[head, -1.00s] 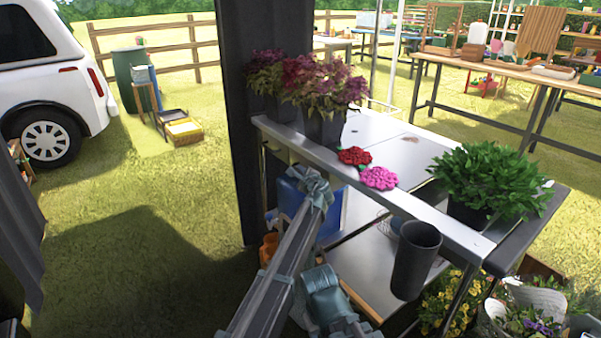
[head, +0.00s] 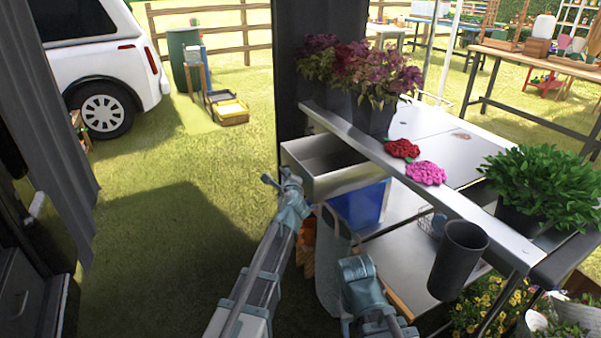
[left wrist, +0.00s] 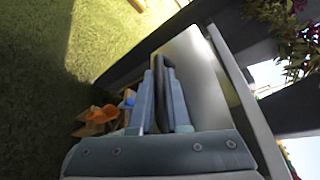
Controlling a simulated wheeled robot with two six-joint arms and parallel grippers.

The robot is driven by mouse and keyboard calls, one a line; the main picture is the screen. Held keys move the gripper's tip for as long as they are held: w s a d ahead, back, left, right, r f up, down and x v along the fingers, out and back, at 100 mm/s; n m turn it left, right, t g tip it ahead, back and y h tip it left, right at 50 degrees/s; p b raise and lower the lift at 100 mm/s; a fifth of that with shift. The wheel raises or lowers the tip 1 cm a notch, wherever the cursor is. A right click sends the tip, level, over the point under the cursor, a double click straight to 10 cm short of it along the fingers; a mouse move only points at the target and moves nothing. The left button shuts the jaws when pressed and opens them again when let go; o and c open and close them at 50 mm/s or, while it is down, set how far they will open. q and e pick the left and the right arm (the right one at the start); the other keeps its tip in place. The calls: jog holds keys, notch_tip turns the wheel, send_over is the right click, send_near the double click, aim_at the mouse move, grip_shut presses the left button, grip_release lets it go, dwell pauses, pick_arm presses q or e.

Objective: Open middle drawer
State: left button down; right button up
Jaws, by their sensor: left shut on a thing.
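A metal drawer (head: 335,178) stands pulled out under the left end of the metal table (head: 445,150), and its inside looks empty in the head view. My left gripper (head: 277,182) is at the drawer's left, outer end. In the left wrist view my left gripper (left wrist: 161,72) is shut on a dark handle (left wrist: 166,68), with the drawer's smooth grey metal face (left wrist: 198,75) beside it. The fingers partly hide the handle. I cannot tell from these views whether other drawers lie beside this one.
A blue crate (head: 358,208) is below the drawer. Purple potted plants (head: 375,78), red flowers (head: 402,148) and pink flowers (head: 426,173) are on the table. A dark pot (head: 459,258) hangs at its near side. Grass (head: 190,190) left of the drawer is open.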

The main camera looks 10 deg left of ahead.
pick_arm(q)
jog(key=shift+s+a, duration=0.4)
jog(key=shift+a, duration=0.05)
jog(key=c, duration=1.2)
grip_release()
jog(key=shift+o, duration=0.2)
jog(key=p+v, duration=0.3)
jog(key=v, duration=1)
jog(key=shift+s+d, duration=0.2)
jog(key=shift+s, duration=0.15)
jog(key=shift+s+r, duration=0.1)
